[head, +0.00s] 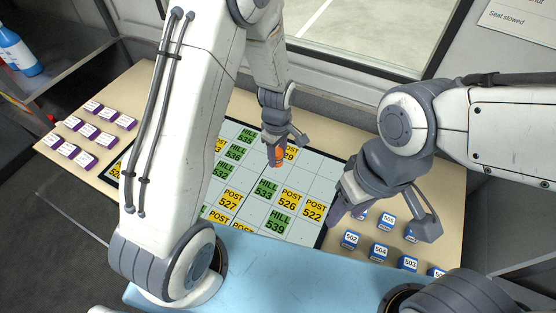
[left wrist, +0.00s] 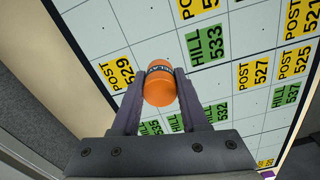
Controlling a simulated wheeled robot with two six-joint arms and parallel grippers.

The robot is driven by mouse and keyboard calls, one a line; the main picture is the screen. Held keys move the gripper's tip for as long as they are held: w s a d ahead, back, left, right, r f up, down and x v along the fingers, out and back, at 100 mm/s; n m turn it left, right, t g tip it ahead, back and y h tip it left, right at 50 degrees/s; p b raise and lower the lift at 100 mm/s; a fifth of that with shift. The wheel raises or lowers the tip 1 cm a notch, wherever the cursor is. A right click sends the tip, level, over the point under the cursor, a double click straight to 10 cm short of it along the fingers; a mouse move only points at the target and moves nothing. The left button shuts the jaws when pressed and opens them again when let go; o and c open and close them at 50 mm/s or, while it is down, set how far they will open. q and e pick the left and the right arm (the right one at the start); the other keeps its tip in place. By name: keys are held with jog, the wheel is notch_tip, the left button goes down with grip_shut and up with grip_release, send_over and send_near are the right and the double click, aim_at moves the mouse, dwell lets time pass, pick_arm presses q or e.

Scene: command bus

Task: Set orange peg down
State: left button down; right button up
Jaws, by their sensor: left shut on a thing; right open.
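The orange peg (head: 276,156) is held between the fingers of my left gripper (head: 281,143) above the grid board (head: 315,182). In the left wrist view the orange peg (left wrist: 160,86) has a dark band with light lettering and stands between the two fingers of my left gripper (left wrist: 159,88). Whether its bottom touches the board cannot be told. The green HILL 533 square (left wrist: 208,44) and the yellow POST 529 square (left wrist: 118,72) lie close by. My right gripper (head: 385,214) is open and empty at the board's right side.
Several purple-and-white blocks (head: 88,131) stand on the table (head: 140,82) at the left. Several blue numbered blocks (head: 380,251) stand at the front right, near my right gripper. A blue bottle (head: 18,52) stands at the far left. Some board squares are bare.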

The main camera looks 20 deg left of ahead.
aim_at(277, 162)
pick_arm(q)
jog(key=shift+f, duration=1.65)
jog(key=shift+f, duration=0.15)
jog(key=shift+c, duration=2.1)
grip_release()
notch_tip(277, 162, up, 12)
jog(key=shift+d+r+b, duration=0.1)
jog(key=shift+b, duration=0.3)
jog(key=s+d+r+m, duration=0.2)
jog(key=s+r+m, duration=0.1)
jog(key=s+m, duration=0.4)
jog(key=s+d+r+m, duration=0.3)
jog(key=s+m, duration=0.3)
jog(key=s, duration=0.1)
jog(key=s+d+r+m+h, duration=0.1)
jog(key=s+d+r+m, duration=0.2)
jog(key=s+m, duration=0.4)
jog(key=shift+s+r+m, duration=0.3)
jog(key=shift+s+r, duration=0.15)
jog(key=shift+r, duration=0.15)
